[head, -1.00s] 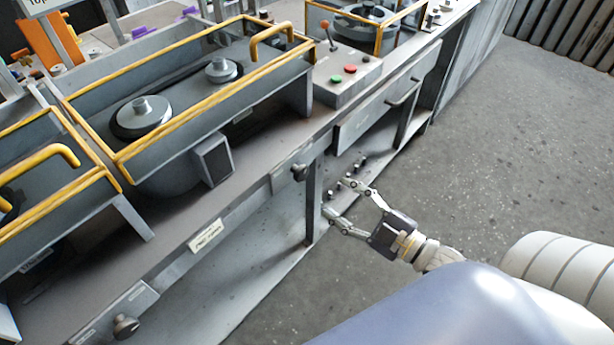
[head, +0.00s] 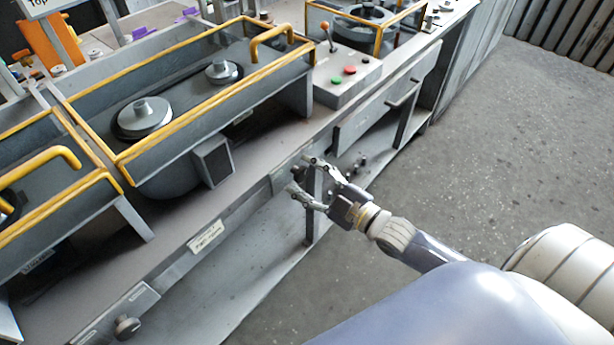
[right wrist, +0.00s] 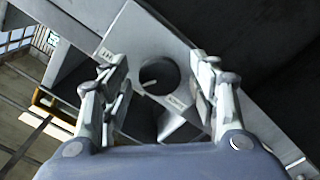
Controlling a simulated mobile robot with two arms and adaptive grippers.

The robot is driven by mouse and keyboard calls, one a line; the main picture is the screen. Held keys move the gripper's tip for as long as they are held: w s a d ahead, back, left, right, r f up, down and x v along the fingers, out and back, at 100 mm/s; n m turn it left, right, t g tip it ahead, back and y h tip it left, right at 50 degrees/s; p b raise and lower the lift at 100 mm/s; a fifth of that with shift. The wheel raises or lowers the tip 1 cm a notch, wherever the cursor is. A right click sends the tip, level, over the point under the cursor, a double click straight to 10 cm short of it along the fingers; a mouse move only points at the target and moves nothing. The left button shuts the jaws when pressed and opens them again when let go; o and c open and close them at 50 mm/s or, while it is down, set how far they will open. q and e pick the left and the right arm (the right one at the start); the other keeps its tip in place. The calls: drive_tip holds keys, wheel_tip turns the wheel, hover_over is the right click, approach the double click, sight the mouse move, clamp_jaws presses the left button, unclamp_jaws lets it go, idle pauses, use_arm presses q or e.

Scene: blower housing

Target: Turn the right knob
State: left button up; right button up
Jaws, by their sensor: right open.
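The right knob (right wrist: 157,74) is a dark round knob on a grey plate on the bench front. In the right wrist view it shows between the two fingers of my right gripper (right wrist: 159,66). In the head view my right gripper (head: 299,174) is open at the bench front, its fingertips around the knob's place, and the knob is hard to make out there. I cannot tell whether the fingers touch it. Another knob (head: 127,326) sits on the front at the lower left. My left gripper is not in view.
Grey housings with yellow-railed guards (head: 120,155) stand on the bench. A control box (head: 346,80) with a lever and green and red buttons is to the right. A bench leg stands just below my right gripper. The concrete floor (head: 500,140) on the right is clear.

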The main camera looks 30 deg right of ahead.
drive_tip(key=shift+c, duration=0.2)
drive_tip(key=c, duration=1)
drive_tip(key=shift+m, duration=0.3)
drive_tip(key=shift+r+m+p, duration=0.15)
drive_tip(key=shift+m+p, duration=0.65)
drive_tip(key=shift+p, duration=0.05)
drive_tip(key=m+p, duration=0.1)
drive_tip(key=m, duration=0.1)
drive_tip(key=shift+m, duration=0.3)
drive_tip(key=m+p, duration=0.2)
drive_tip(key=m, duration=0.1)
drive_tip(key=shift+m, duration=0.3)
drive_tip(key=shift+m+p, duration=0.35)
drive_tip(key=shift+m, duration=1.25)
